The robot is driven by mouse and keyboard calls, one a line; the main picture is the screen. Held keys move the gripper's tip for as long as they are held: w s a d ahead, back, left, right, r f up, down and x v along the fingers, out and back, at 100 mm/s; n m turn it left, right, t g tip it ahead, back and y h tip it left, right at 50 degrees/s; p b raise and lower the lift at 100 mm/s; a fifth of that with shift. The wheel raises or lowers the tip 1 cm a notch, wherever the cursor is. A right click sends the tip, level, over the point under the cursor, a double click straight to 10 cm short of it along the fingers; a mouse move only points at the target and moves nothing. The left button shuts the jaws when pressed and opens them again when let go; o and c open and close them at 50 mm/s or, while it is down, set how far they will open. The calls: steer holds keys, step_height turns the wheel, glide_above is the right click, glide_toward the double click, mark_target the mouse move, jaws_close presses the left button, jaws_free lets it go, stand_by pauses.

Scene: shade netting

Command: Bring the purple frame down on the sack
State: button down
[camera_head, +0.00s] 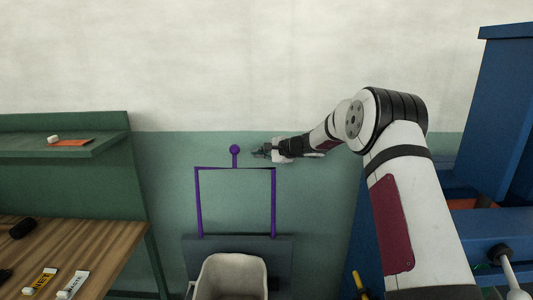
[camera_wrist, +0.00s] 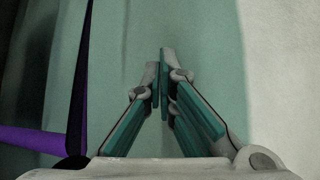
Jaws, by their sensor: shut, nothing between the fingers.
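The purple frame (camera_head: 274,205) stands upright in the head view, with two side bars, a thin top bar and a ball knob (camera_head: 235,150) on a short stem above it. A pale, open-topped thing, seemingly the sack (camera_head: 232,262), sits below the frame, cut off by the picture's lower edge. My gripper (camera_head: 256,153) is shut and empty, just right of the knob and slightly above the top bar. In the wrist view, my gripper (camera_wrist: 161,60) has its fingertips together. A purple bar (camera_wrist: 30,138) and a dark upright bar show at left there, apart from the fingers.
A dark panel (camera_head: 280,255) stands behind the sack. At left are a wooden bench (camera_head: 85,240) with tubes and a green shelf (camera_head: 60,152) holding small items. Blue structures (camera_head: 505,110) stand at right. The wall above the frame is clear.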

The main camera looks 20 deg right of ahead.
steer(key=x, duration=0.4)
steer(key=s+a+r+p, duration=0.1)
steer(key=s+a+r, duration=0.1)
steer(key=shift+s+a, duration=0.3)
steer(key=shift+s, duration=0.05)
stand_by(0.3)
